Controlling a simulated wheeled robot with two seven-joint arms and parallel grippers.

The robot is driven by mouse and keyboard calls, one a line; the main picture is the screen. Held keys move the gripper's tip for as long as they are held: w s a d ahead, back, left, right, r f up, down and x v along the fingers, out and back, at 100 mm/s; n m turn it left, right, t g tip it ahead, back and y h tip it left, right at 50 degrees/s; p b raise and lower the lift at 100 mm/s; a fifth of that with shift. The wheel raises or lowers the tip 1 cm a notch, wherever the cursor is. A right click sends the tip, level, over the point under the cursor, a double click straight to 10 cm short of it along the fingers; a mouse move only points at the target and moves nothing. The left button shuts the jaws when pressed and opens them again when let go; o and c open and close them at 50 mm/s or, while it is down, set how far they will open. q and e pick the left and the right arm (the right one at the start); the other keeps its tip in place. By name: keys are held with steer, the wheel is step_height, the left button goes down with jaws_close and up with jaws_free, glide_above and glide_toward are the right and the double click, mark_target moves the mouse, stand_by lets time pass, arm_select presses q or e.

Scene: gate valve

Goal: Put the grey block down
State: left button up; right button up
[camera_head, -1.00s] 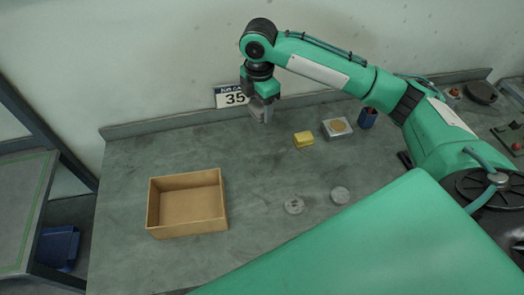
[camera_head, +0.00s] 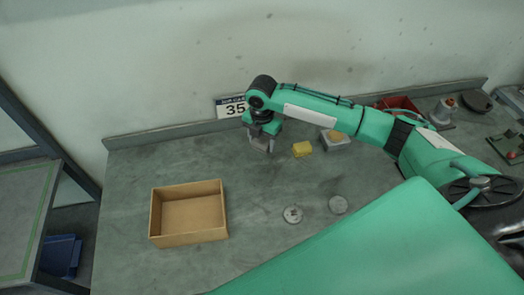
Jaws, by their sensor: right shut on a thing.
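My right gripper (camera_head: 265,146) points down near the back of the grey-green workbench (camera_head: 155,165). It is shut on the grey block (camera_head: 258,144), which is small and partly hidden by the fingers. The block is low, at or just above the bench top; I cannot tell whether it touches. It is left of a yellow block (camera_head: 302,149). My left gripper is not in view.
An open cardboard box (camera_head: 190,238) stands at front left. Two grey discs (camera_head: 292,214) lie at the middle front. Clear bench surrounds the gripper's left and front.

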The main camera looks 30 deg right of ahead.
mark_target(262, 140)
step_height(262, 140, down, 3)
steer(key=shift+r, duration=0.1)
step_height(262, 140, down, 4)
steer(key=shift+f+p, duration=0.1)
steer(key=shift+p, duration=0.6)
steer(key=shift+f, duration=0.1)
steer(key=shift+f, duration=0.1)
steer(key=o, duration=0.9)
step_height(262, 140, up, 12)
steer(key=b, duration=0.2)
steer(key=shift+b, duration=0.4)
